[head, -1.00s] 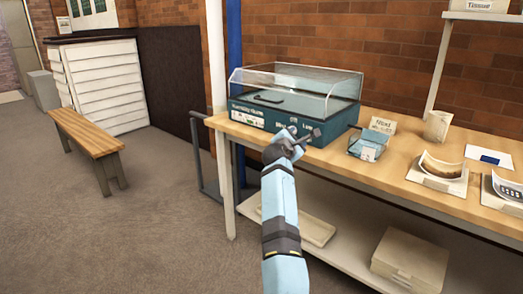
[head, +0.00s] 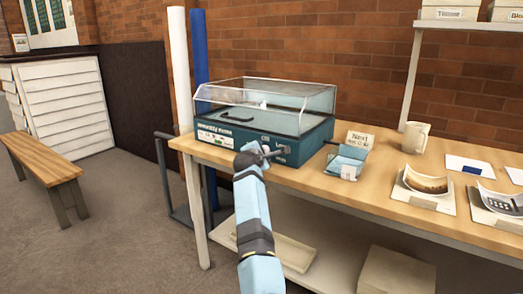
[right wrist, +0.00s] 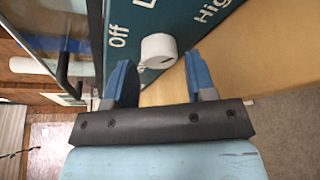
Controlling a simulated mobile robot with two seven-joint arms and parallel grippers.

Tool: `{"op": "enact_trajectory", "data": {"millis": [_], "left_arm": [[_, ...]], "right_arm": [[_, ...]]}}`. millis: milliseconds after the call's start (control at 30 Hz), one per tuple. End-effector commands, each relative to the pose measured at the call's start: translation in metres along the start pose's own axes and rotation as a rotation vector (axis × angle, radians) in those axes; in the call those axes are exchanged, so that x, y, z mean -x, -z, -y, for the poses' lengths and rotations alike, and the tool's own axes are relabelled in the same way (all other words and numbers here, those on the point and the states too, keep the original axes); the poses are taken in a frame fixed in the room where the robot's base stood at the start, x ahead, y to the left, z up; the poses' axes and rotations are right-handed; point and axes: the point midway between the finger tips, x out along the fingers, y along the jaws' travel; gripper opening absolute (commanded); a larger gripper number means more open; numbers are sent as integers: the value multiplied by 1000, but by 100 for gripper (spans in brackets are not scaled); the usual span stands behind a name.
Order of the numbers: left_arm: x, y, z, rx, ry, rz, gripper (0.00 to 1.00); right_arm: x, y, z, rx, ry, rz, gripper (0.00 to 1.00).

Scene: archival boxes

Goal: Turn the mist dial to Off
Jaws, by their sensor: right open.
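The mist dial (right wrist: 158,48) is a small white knob with a dark mark on its right side, on a teal panel (right wrist: 190,22). The words Off, a partly hidden L-word and High stand around it, Off at the left in the right wrist view. The panel is the front of a teal box with a clear lid (head: 265,95) on the table. My right gripper (right wrist: 157,65) is open, its two blue fingers on either side of the dial, which shows between and just beyond the tips. I cannot tell whether they touch it. In the head view my right gripper (head: 264,152) hides the dial.
The wooden table (head: 385,185) carries a small blue tray (head: 345,164), a sign (head: 361,140), a beige mug (head: 415,137) and mounted prints to the right of the box. A lower shelf (head: 330,262) holds boxes. A bench (head: 40,152) stands at the left.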

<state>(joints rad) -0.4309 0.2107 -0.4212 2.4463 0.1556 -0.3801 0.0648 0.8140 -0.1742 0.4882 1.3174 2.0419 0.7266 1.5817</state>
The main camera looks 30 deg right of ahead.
Motion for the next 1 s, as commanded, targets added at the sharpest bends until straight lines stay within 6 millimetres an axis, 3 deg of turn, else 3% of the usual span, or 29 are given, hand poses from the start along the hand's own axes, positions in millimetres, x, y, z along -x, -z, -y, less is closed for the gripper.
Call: {"op": "enact_trajectory", "data": {"millis": [500,667,1000], "left_arm": [[0,-1,0,1,-1,3,43],[0,-1,0,1,0,4,43],[0,11,-2,-2,1,-21,43]], "right_arm": [[-6,-2,4,0,-1,0,51],[-6,-2,4,0,-1,0,16],[-6,-4,2,37,16,-1,16]]}}
